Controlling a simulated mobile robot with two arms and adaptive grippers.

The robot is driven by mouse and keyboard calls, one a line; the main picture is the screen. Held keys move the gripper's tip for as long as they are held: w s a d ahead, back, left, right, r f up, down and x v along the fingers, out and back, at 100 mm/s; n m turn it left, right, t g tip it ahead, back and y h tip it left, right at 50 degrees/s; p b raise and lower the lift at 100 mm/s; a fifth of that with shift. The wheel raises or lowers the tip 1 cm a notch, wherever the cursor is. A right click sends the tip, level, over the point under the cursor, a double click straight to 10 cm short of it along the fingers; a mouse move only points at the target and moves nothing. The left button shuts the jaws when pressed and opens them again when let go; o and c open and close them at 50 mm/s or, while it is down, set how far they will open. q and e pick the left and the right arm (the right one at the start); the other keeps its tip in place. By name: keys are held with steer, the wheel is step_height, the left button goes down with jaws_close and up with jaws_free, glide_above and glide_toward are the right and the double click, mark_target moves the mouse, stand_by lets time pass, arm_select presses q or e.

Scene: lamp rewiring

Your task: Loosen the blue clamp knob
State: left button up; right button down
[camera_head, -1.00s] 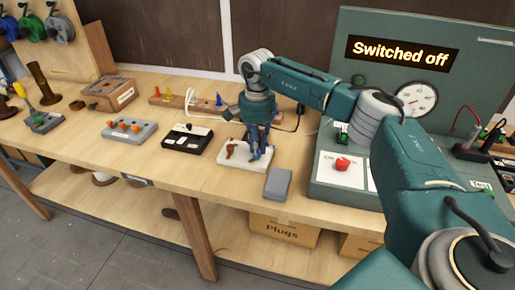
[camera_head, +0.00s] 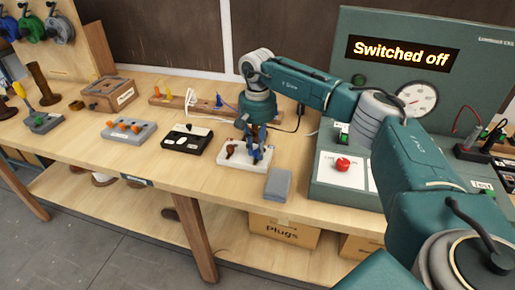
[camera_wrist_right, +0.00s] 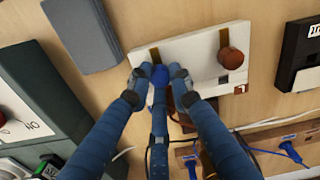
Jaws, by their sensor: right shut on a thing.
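A white clamp block (camera_head: 233,160) lies on the workbench, below my right gripper. It also shows in the right wrist view (camera_wrist_right: 200,50), with a brown knob (camera_wrist_right: 231,58) on one side. The blue clamp knob (camera_wrist_right: 158,74) is on the other side, between the fingertips of my right gripper (camera_wrist_right: 158,80). The fingers are shut on the knob from both sides and hide part of it. In the head view the gripper (camera_head: 257,152) points down at the block, and the brown knob (camera_head: 231,150) stands to its left. My left gripper is not in view.
A grey box (camera_head: 278,184) lies right of the block, near the bench's front edge. A green test panel (camera_head: 330,190) with a red button (camera_head: 342,165) reads "Switched off". A black tray (camera_head: 187,140) and a grey block with orange knobs (camera_head: 130,131) stand to the left.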

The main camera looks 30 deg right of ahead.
mark_target(256, 152)
steer(key=shift+a, duration=0.2)
steer(key=c, duration=1.6)
jaws_free()
steer(key=shift+o, duration=0.2)
steer(key=shift+s, duration=0.1)
step_height(256, 152, up, 12)
